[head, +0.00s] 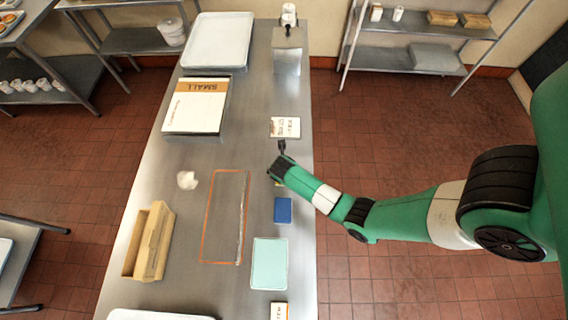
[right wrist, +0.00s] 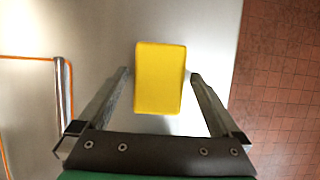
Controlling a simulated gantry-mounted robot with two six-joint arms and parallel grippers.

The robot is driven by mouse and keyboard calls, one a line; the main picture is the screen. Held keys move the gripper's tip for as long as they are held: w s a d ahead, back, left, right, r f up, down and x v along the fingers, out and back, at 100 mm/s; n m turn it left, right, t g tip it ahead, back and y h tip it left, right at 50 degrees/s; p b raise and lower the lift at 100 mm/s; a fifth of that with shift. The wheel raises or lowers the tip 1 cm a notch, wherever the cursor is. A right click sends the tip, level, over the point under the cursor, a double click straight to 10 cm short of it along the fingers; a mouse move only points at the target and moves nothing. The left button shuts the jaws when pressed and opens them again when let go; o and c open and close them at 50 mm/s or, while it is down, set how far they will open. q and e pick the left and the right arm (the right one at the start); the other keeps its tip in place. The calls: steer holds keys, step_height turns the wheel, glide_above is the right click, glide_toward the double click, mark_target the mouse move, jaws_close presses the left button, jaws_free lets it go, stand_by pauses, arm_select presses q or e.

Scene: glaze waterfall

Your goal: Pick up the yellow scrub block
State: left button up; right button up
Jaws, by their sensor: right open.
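The yellow scrub block (right wrist: 160,78) lies on the metal table in the right wrist view, upright in the picture, ahead of and between the fingers of my right gripper (right wrist: 160,88). The fingers are open, with a visible gap on each side of the block. My left gripper is not in view.
A blue block (head: 283,210) and a pale teal board (head: 269,278) lie nearer along the table's right edge. A white card (head: 285,127) lies beyond the gripper.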

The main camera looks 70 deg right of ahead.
steer(key=shift+w+d+f, duration=0.1)
steer(key=shift+d+f, duration=0.1)
steer(key=shift+f, duration=0.4)
steer(key=c, duration=1.2)
steer(key=shift+r, duration=0.15)
